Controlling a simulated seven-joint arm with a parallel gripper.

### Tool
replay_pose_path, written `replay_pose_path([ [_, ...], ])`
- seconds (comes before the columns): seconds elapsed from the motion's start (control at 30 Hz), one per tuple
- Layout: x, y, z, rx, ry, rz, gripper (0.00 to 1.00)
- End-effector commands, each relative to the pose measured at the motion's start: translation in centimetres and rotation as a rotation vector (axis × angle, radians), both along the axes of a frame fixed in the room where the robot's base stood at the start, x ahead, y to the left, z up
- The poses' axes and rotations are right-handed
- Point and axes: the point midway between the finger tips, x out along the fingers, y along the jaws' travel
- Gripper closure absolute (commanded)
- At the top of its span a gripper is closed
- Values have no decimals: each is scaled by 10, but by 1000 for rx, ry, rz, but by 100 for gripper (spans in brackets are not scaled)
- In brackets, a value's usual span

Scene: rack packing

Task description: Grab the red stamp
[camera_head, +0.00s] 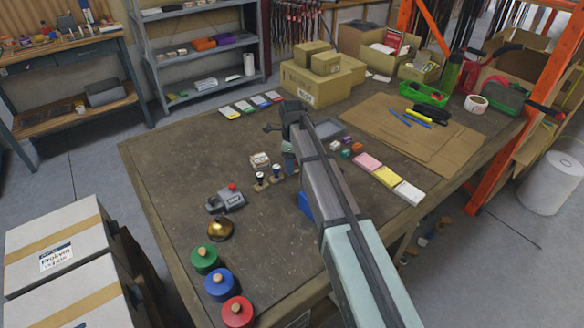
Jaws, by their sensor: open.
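A round red piece with a wooden knob (237,312) stands at the table's front left, partly cut off by the bottom picture edge. It looks like the red stamp, though small red and orange blocks (357,147) also lie right of my arm. Matching blue (220,285) and green (205,258) knobbed pieces stand just behind it in a row. My gripper (277,138) is over the middle of the table, far behind the red piece and apart from it. Its jaws are open, and I see nothing held. My arm hides part of the table's middle and right front.
A brass bell-like dome (221,230) and a grey tape dispenser (228,202) stand behind the knobbed pieces. Small dark-handled stamps (261,180) stand near my gripper. Cardboard boxes (310,82) fill the back.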

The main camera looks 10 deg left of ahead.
Motion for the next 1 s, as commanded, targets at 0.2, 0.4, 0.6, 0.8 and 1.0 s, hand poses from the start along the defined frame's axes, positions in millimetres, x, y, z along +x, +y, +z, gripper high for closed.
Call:
replay_pose_path([
  [0.2, 0, 0, -7, 0, -1, 0, 41],
  [0.4, 0, 0, -7, 0, -1, 0, 51],
  [0.6, 0, 0, -7, 0, -1, 0, 71],
  [0.8, 0, 0, -6, 0, -1, 0, 90],
  [1.0, 0, 0, -6, 0, -1, 0, 100],
])
